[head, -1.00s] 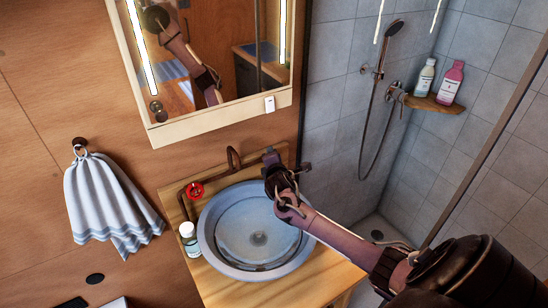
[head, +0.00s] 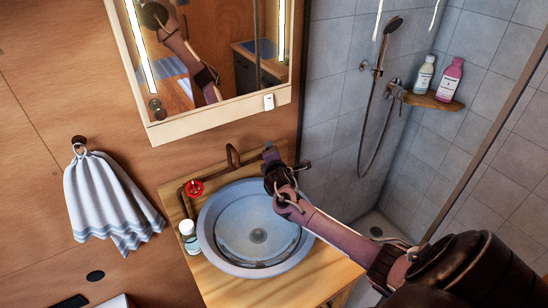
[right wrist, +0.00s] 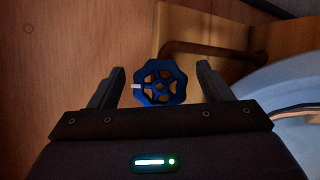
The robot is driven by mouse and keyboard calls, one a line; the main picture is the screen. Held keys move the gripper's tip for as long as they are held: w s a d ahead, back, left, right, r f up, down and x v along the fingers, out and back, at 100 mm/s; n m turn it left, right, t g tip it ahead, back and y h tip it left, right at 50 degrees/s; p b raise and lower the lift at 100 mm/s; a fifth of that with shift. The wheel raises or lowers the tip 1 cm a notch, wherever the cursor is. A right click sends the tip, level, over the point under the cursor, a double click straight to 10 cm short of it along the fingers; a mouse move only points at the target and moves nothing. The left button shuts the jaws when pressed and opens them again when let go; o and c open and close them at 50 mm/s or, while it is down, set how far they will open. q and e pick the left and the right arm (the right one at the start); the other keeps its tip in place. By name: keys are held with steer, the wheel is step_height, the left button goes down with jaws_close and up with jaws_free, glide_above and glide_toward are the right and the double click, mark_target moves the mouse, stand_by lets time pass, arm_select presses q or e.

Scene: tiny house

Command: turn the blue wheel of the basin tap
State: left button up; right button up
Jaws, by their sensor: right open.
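The blue wheel (right wrist: 160,82) shows in the right wrist view as a spoked handwheel with a pale mark at its left rim. My right gripper (right wrist: 160,70) is open, with one finger on each side of the wheel and a visible gap to both. In the head view my right gripper (head: 271,156) is at the back right of the basin (head: 230,262), and I cannot make out the blue wheel there. The tap's brown spout pipe (head: 233,155) rises behind the basin. My left gripper is not in view.
A red wheel (head: 194,188) sits at the back left of the basin, with a small white-capped bottle (head: 188,236) in front of it on the wooden counter (head: 222,288). A mirror cabinet (head: 215,119) hangs above. A striped towel (head: 105,205) hangs at left.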

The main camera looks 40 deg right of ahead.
steer(key=b+v, duration=0.1)
steer(key=v, duration=0.6)
steer(key=shift+s+a+r+b, duration=0.15)
steer(key=shift+s+a+b, duration=0.05)
steer(key=shift+s+b, duration=0.1)
stand_by(1.2)
